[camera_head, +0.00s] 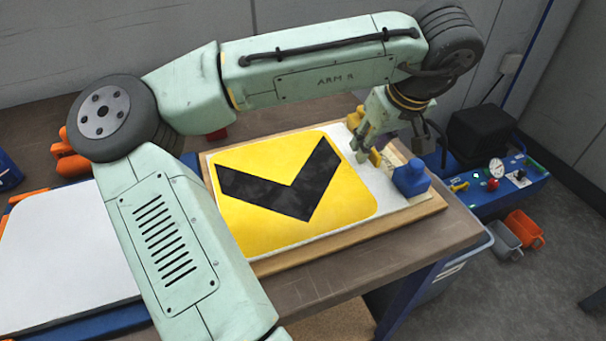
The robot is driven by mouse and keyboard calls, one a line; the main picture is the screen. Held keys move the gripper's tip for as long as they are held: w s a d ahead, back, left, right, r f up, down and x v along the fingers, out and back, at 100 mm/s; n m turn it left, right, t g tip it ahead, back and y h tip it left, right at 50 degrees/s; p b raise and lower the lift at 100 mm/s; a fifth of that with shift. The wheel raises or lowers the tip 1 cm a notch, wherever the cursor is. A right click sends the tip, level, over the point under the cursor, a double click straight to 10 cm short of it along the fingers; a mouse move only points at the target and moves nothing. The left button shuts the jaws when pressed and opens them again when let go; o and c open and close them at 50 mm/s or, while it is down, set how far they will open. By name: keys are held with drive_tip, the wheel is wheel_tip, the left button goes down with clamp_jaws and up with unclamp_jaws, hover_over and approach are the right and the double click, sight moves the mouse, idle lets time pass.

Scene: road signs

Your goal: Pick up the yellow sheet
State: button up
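The yellow sheet (265,165) has rounded corners and a black chevron, and lies flat on a white surface over a wooden board (415,212) on the table.
A blue object (411,178) stands on the board right of the gripper. A white panel (65,255) lies at the left. A blue unit with a gauge (495,180) and small bins (524,230) are beyond the table's right edge. Orange items (70,160) lie behind my arm.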

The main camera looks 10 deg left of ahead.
clamp_jaws()
drive_tip(key=shift+r, duration=0.15)
idle(0.4)
